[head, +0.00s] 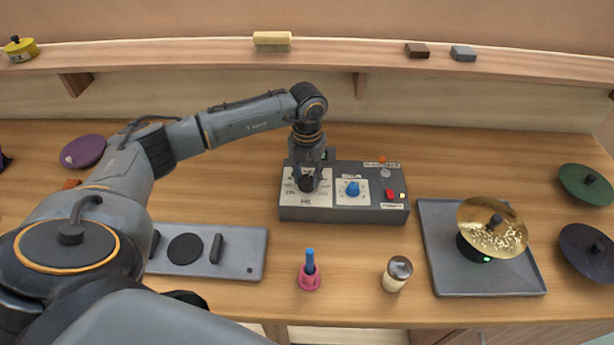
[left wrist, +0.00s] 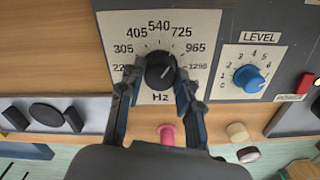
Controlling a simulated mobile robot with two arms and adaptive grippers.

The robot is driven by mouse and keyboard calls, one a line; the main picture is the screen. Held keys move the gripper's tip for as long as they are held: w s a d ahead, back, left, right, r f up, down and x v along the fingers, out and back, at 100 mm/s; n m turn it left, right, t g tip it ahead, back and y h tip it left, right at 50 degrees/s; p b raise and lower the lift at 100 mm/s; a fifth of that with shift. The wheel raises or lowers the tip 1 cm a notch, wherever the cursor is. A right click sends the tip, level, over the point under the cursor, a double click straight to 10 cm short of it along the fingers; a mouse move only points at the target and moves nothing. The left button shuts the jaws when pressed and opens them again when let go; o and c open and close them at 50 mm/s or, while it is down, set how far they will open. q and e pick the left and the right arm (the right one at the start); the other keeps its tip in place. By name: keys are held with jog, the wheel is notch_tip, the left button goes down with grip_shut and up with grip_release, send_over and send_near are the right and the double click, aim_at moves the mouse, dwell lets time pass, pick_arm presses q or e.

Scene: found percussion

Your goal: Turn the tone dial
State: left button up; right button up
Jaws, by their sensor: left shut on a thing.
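The tone dial (left wrist: 159,70) is a black round knob on a white plate (left wrist: 128,28) marked in Hz, from the 200s to 1290. It sits on the left of the dark grey control box (head: 340,214). My left gripper (left wrist: 158,82) is shut on the dial, one finger on each side of it. In the head view my left gripper (head: 306,178) comes down onto the dial from above and partly hides it. A small pale mark shows on the knob's face; its exact reading is hard to tell. My right gripper is not in view.
A blue level knob (head: 352,188) and a red power button (head: 389,194) are beside the dial. In front stand a pink-based blue tool (head: 310,277) and a jar (head: 396,274). A tray (head: 447,283) with a brass cymbal (head: 478,235) is at right.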

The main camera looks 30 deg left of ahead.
aim_at(307, 179)
pick_arm(q)
jog(key=m+b, duration=0.3)
jog(key=shift+f, duration=0.1)
jog(key=shift+m+b, duration=0.5)
jog(key=shift+m, duration=0.6)
jog(key=shift+r, duration=0.2)
jog(key=o, duration=1.1)
jog(key=shift+o, duration=0.2)
notch_tip(307, 179, up, 12)
